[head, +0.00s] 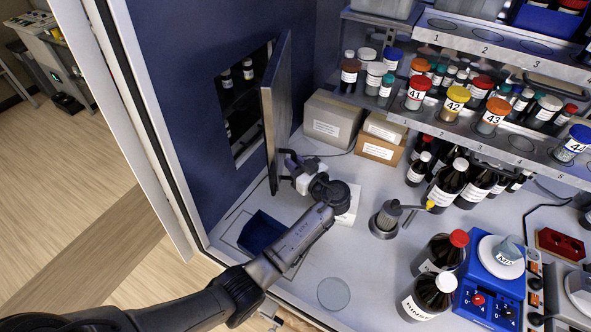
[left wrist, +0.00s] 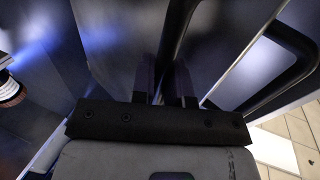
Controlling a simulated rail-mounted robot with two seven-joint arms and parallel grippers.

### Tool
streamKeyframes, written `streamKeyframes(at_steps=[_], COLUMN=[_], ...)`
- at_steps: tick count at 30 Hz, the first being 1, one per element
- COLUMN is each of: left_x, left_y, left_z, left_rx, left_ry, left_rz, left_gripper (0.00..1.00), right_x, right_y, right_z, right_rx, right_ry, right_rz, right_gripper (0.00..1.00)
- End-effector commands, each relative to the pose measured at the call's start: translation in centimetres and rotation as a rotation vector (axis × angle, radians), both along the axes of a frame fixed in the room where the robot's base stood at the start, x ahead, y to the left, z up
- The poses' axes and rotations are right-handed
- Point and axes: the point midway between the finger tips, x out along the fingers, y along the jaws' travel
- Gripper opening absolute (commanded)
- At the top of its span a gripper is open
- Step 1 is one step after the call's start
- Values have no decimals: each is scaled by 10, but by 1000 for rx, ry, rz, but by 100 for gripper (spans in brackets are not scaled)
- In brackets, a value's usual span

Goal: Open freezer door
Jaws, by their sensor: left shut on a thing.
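The freezer door (head: 283,105) is a grey panel in the dark blue left wall. It stands swung out from its opening (head: 243,95), and I see it nearly edge-on in the head view. Dark bottles show on shelves inside. My left gripper (head: 289,161) is at the door's lower right side, shut on the door handle. In the left wrist view, a dark handle bar (left wrist: 178,35) runs between the two purplish fingers (left wrist: 164,85). The exact grip is dark and partly hidden. My right gripper is not in view.
Cardboard boxes (head: 333,119) stand right of the door. A metal burner-like stand (head: 384,219), brown bottles (head: 437,255) and a blue device (head: 490,272) are on the white worktop. A dark blue bin (head: 260,232) lies near the left wall. Racks of labelled jars fill the upper right.

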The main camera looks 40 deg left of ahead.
Motion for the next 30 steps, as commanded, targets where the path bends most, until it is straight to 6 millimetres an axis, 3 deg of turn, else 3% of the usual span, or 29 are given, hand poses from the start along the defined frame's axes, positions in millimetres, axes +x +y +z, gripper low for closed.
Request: streamKeyframes(at_steps=[9,10,17,26,30], left_x=[-1,-1,-1,-1,-3], left_y=[1,1,1,-2,-16], left_z=[0,0,0,0,-2], left_rx=[0,0,0,0,-1], left_ry=[1,1,1,0,0], left_rz=[5,5,4,3,2], left_gripper=[0,16,38,39,39], right_x=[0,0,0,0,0], right_y=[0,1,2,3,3], right_z=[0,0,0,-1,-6], right_rx=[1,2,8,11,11], right_ry=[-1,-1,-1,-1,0], right_rz=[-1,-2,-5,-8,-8], right_gripper=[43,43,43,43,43])
